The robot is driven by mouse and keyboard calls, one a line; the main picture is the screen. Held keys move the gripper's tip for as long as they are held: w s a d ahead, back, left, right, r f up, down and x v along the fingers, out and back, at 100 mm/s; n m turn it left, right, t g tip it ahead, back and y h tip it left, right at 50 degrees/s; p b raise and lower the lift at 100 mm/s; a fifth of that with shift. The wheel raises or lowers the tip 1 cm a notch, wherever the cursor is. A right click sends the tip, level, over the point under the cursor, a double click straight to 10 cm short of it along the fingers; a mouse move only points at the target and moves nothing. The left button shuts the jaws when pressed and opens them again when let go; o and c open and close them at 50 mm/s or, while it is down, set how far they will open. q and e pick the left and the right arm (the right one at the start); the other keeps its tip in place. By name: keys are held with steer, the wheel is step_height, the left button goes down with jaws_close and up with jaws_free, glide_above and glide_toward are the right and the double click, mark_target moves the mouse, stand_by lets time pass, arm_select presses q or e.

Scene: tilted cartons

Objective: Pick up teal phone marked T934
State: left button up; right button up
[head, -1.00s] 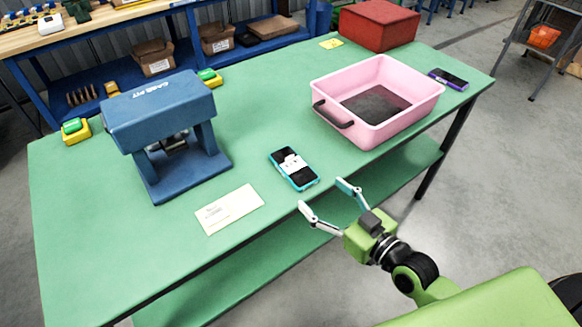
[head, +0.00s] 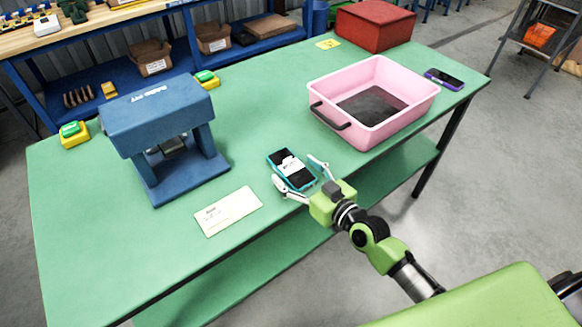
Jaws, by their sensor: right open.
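The teal phone (head: 291,169) lies flat on the green table near its front edge, with a white label across its dark face. The label's writing is too small to read. My right gripper (head: 298,172) is open, with its two fingertips on either side of the phone's near end. I cannot tell whether the fingers touch the phone. My left gripper is not in view.
A pink bin (head: 375,103) stands to the right of the phone, and a purple phone (head: 444,79) lies beyond it. A blue press (head: 160,134) stands at left. A cream card (head: 228,211) lies in front. A red box (head: 374,26) is at the back.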

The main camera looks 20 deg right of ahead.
steer(key=c, duration=1.4)
steer(key=shift+r, duration=0.15)
